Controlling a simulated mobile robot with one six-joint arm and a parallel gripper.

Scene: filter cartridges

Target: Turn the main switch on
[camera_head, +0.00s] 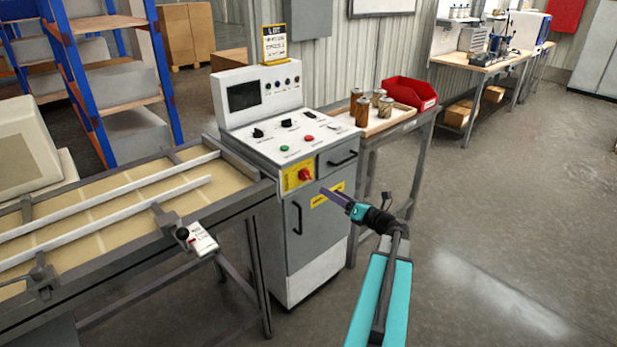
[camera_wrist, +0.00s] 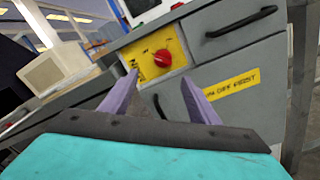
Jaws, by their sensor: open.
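The main switch is a red rotary knob (camera_head: 305,174) on a yellow plate (camera_head: 292,177), on the upper front of the grey control cabinet (camera_head: 318,235). In the wrist view the red knob (camera_wrist: 163,58) and its yellow plate (camera_wrist: 146,66) show just beyond my fingertips, tilted in the picture. My gripper (camera_head: 326,192) is in front of the cabinet, a little right of and below the knob. In the wrist view my gripper (camera_wrist: 160,85) has its two purple fingers apart with nothing between them. The knob is in front of the fingers, apart from them. The lettering on the plate is too small to read.
A drawer handle (camera_head: 343,158) and a door handle (camera_head: 297,218) stick out near the knob. A conveyor table (camera_head: 130,222) adjoins on the left. A side table with jars (camera_head: 362,110) and a red bin (camera_head: 408,93) stands on the right. The floor at right is clear.

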